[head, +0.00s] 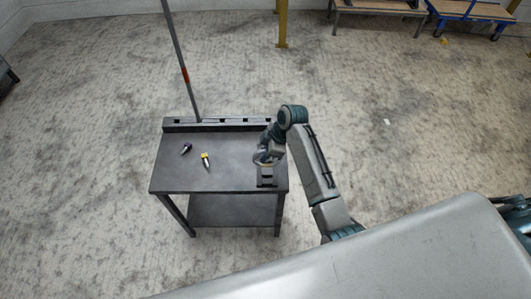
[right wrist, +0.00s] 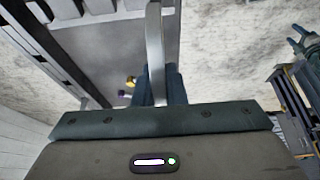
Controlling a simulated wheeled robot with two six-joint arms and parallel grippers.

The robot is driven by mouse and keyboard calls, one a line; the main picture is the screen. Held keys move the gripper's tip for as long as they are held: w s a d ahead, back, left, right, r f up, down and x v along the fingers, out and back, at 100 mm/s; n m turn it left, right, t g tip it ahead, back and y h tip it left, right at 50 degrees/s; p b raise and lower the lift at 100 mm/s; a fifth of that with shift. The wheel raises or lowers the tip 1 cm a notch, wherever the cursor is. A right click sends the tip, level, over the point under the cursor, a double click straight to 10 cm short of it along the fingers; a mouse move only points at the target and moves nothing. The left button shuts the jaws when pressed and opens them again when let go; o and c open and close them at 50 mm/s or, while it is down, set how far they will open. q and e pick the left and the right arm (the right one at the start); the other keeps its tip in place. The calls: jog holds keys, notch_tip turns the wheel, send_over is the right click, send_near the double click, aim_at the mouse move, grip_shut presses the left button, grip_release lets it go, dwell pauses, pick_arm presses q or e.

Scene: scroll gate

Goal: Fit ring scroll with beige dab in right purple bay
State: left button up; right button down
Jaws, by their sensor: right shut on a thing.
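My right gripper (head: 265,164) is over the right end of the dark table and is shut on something. A grey upright bar (right wrist: 155,45) crosses the middle of the right wrist view. A small scroll with a purple end (head: 187,148) and one with a yellow end (head: 206,160) lie apart on the tabletop, left of the gripper. No beige dab or purple bay can be made out. My left gripper is not in view.
The dark table (head: 225,180) has a raised back rail (head: 232,126) with several dark notches. A tall grey pole (head: 178,50) with an orange band rises behind it. A dark block (head: 267,181) is at the table's right front, below the gripper.

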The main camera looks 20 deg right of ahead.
aim_at(265, 165)
jog(key=shift+f+b, duration=2.35)
jog(key=shift+f, duration=1.2)
jog(key=shift+p, duration=0.75)
jog(key=shift+f+b, duration=0.6)
jog(key=shift+f, duration=0.85)
jog(key=c, duration=1.4)
grip_release()
jog(key=b+v, duration=0.1)
jog(key=v, duration=0.8)
jog(key=shift+d+r+b, duration=0.1)
jog(key=shift+d+b, duration=0.05)
jog(key=shift+b, duration=0.2)
jog(key=shift+v, duration=0.75)
jog(key=shift+s, duration=0.1)
